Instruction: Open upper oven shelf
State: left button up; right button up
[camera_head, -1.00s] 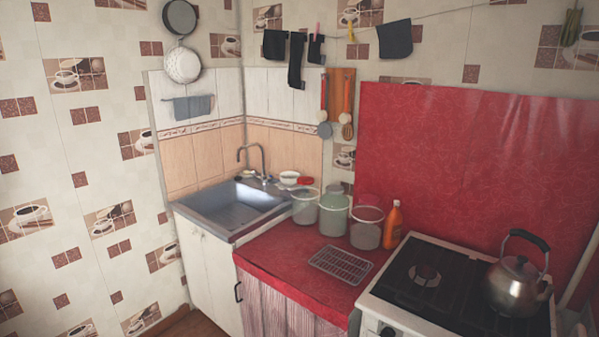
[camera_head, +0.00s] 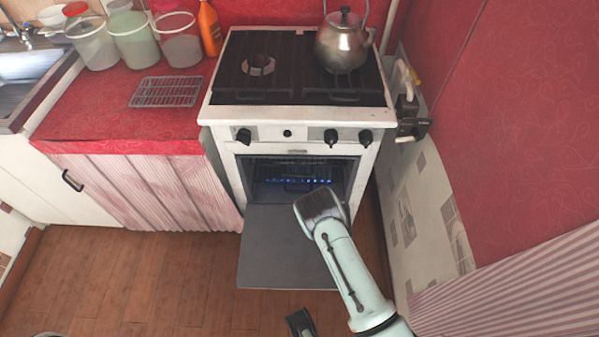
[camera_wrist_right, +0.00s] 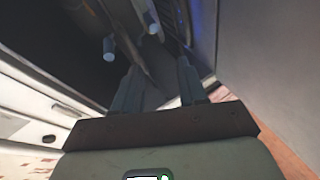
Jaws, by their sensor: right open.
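The white oven (camera_head: 232,165) stands in the middle of the head view, its dark door (camera_head: 275,250) folded down. Inside, a slatted shelf (camera_head: 285,172) shows above a row of blue lights, with a dark handle (camera_head: 297,186) below. My right arm comes in from the lower right, and its hand covers the right part of the opening; its fingers are hidden there. In the right wrist view my right gripper (camera_wrist_right: 160,75) is open. Two short grey posts lie just beyond its fingertips; I cannot tell whether they touch. A dark piece at the bottom edge may be my left gripper (camera_head: 300,322).
A kettle (camera_head: 342,45) stands on the stove top. A red counter (camera_head: 110,115) with a wire rack (camera_head: 167,92), jars and an orange bottle (camera_head: 209,28) is left of the oven. A wall (camera_head: 410,220) stands close on the right. Wooden floor (camera_head: 130,270) lies free at the lower left.

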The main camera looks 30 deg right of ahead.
pick_arm(q)
jog(key=w+a+f+t+y+b, duration=0.1)
jog(key=w+a+f+t+b, duration=0.1)
jog(key=w+f+b, duration=0.2)
jog(key=w+f, duration=0.2)
jog(key=w, duration=0.1)
jog(key=shift+w+a, duration=0.15)
jog(key=shift+a, duration=0.2)
pick_arm(e)
jog(key=w+d+n+t, duration=0.2)
jog(key=w, duration=1.4)
jog(key=shift+w+d+n+y, duration=0.2)
jog(key=shift+w+n+y, duration=0.15)
jog(key=shift+n+y, duration=0.05)
jog(key=shift+f, duration=0.1)
grip_shut()
